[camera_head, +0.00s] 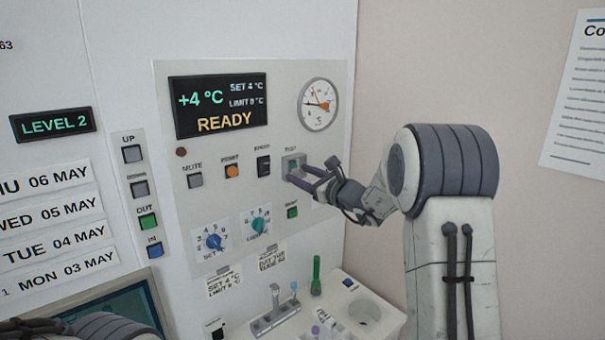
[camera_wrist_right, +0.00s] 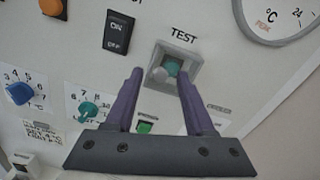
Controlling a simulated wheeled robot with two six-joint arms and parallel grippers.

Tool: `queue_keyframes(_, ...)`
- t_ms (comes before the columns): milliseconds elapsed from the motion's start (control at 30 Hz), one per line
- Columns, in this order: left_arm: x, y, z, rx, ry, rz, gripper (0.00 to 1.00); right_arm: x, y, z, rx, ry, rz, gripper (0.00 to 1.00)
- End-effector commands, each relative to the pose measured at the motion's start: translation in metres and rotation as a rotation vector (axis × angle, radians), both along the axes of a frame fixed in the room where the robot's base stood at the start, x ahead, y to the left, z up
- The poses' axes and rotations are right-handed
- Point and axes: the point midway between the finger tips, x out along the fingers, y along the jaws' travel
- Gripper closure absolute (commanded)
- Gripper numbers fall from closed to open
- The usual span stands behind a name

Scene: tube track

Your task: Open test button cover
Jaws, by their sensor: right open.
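The test button housing (camera_head: 291,162) is a small grey box under the TEST label on the control panel, below the dial gauge. In the right wrist view, the housing (camera_wrist_right: 188,52) frames a teal button (camera_wrist_right: 173,67) with a pale rounded piece at its lower left. A clear cover is hard to make out, so I cannot tell whether it is shut. My right gripper (camera_head: 298,174) is open, and its purple fingers point at the housing. In the right wrist view, the gripper (camera_wrist_right: 159,74) has its fingertips on either side of the housing's lower part; contact is unclear.
An ON/OFF rocker switch (camera_wrist_right: 119,31) is left of the housing, and a green button (camera_head: 292,212) is below it. Two knobs, SET (camera_head: 214,242) and LIMIT (camera_head: 258,225), are lower left. A ledge (camera_head: 385,315) with tubes juts out below the panel.

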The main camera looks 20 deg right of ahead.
Motion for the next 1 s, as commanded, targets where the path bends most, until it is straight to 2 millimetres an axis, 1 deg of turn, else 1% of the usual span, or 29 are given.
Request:
queue_keyframes(33,0.0,0.0,-0.0002,0.0,0.0,0.0,0.5,-0.0001,-0.0002,0.0001,0.0,0.0,0.0,0.46)
queue_keyframes(67,0.0,0.0,-0.0002,0.0,0.0,0.0,0.5,-0.0002,-0.0003,0.0001,0.0,0.0,0.0,0.5)
queue_keyframes(100,0.0,0.0,-0.0002,0.0,0.0,0.0,0.5,-0.0003,-0.0004,0.0001,0.0,0.0,0.0,0.65)
queue_keyframes(200,0.0,0.0,-0.0002,0.0,0.0,0.0,0.5,-0.0003,-0.0005,0.0002,0.0,0.0,-0.001,1.0)
queue_keyframes(1000,0.0,0.0,-0.0001,0.0,0.0,0.0,0.5,-0.0006,-0.0007,0.0003,0.0,0.0,-0.001,1.0)
